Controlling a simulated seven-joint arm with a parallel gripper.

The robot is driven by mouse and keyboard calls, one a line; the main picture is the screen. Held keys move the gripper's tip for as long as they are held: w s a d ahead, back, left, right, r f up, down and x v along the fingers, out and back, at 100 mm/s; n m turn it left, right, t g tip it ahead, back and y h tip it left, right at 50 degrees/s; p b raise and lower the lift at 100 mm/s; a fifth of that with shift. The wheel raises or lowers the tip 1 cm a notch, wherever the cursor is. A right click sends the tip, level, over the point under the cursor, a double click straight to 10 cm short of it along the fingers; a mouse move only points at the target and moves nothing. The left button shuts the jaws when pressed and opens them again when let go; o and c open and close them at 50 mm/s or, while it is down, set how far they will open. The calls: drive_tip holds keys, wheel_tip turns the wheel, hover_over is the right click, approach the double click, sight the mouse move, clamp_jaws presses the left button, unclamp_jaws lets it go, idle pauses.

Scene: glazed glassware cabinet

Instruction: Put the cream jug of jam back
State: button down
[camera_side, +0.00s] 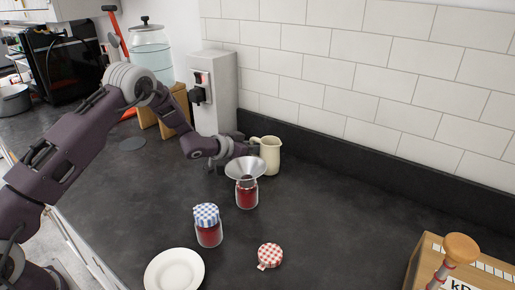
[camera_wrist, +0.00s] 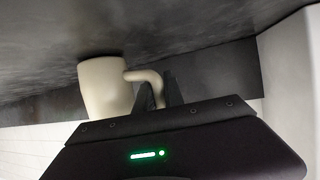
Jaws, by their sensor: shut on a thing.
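The cream jug (camera_side: 270,155) is upright at the back of the dark counter, near the wall. In the wrist view the jug (camera_wrist: 104,88) appears upside down because of the camera's angle. My gripper (camera_side: 250,147) is at the jug's left side, shut on its handle (camera_wrist: 147,76); in the wrist view my gripper's fingers (camera_wrist: 172,92) are around the handle. The jug's base looks to be on or very near the counter. An open jar of red jam (camera_side: 246,195) with a metal funnel (camera_side: 245,168) in its mouth stands in front of the jug. The jug's contents are hidden.
A jam jar with a blue checked cover (camera_side: 207,226), a red checked lid (camera_side: 270,255) and a white plate (camera_side: 174,271) are toward the front. A white socket box (camera_side: 213,88) stands behind my wrist. The counter right of the jug is clear up to a wooden box (camera_side: 425,262).

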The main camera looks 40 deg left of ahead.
drive_tip(key=c, duration=1.4)
unclamp_jaws()
drive_tip(key=shift+f, duration=0.1)
drive_tip(key=shift+c, duration=0.2)
